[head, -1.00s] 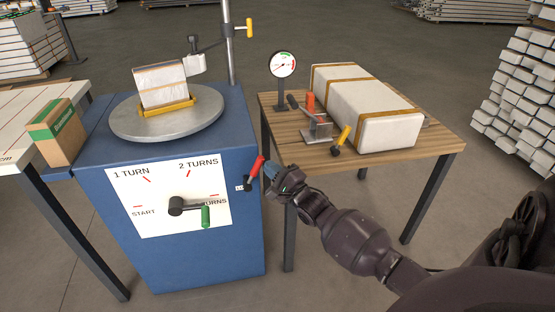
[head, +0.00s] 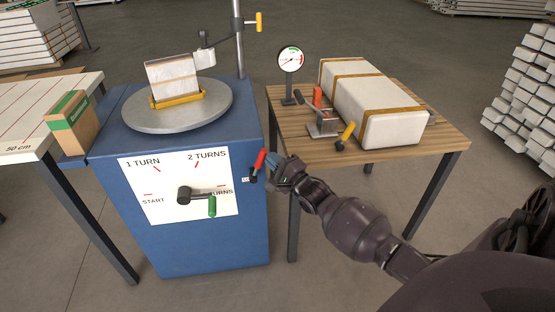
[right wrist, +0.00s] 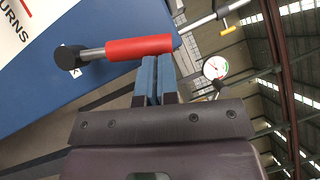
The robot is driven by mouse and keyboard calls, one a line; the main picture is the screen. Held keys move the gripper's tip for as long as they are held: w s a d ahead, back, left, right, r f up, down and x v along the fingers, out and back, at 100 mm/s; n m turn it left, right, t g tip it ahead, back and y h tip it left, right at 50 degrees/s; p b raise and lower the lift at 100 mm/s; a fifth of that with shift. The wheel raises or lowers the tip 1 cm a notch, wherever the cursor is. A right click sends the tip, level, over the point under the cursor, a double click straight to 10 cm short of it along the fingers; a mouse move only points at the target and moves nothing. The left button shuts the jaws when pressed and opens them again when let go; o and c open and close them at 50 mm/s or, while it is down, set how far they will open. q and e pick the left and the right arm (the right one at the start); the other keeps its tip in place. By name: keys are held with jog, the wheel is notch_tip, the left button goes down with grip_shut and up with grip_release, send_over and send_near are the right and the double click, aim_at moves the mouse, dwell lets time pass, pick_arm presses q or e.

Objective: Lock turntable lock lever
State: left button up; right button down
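The turntable lock lever (head: 259,162) has a red handle and a dark pivot on the right edge of the blue turntable cabinet (head: 215,248). In the head view its handle points up, tilted a little right. My right gripper (head: 271,168) is just right of the handle. In the right wrist view the red handle (right wrist: 140,47) lies across the tips of my blue fingers (right wrist: 157,58), which are close together with nothing seen between them. The tips are at the handle's edge; I cannot tell if they touch. My left gripper is not in view.
The round turntable (head: 180,117) bears a wrapped block (head: 172,78). A crank with a green handle (head: 211,206) is on the cabinet's front dial. A wooden table (head: 430,148) with a dial gauge (head: 291,60), a clamp and a long white package (head: 392,128) stands to the right.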

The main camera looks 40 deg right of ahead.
aim_at(264, 152)
jog(key=r+n+p, duration=0.1)
jog(key=w+a+r+n+g+p, duration=0.1)
jog(key=a+r+p, duration=0.1)
jog(key=shift+w+a+n+g+p, duration=0.1)
jog(key=shift+w+n+g+p, duration=0.2)
jog(key=shift+n+p, duration=0.1)
jog(key=w+a+n+g+p, duration=0.1)
jog(key=n+p, duration=0.1)
jog(key=w+a+n+g+p, duration=0.1)
jog(key=a+p, duration=0.1)
jog(key=shift+a+f+n+g, duration=0.15)
jog(key=shift+a+n+g, duration=0.15)
jog(key=shift+n+g, duration=0.1)
pick_arm(q)
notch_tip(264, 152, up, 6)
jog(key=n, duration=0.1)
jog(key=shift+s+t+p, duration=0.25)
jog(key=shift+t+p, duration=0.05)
jog(key=shift+p, duration=0.05)
pick_arm(e)
jog(key=shift+w+a+f+n+g+h, duration=0.2)
jog(key=shift+a+f+n+g+h, duration=0.1)
jog(key=shift+a+n, duration=0.1)
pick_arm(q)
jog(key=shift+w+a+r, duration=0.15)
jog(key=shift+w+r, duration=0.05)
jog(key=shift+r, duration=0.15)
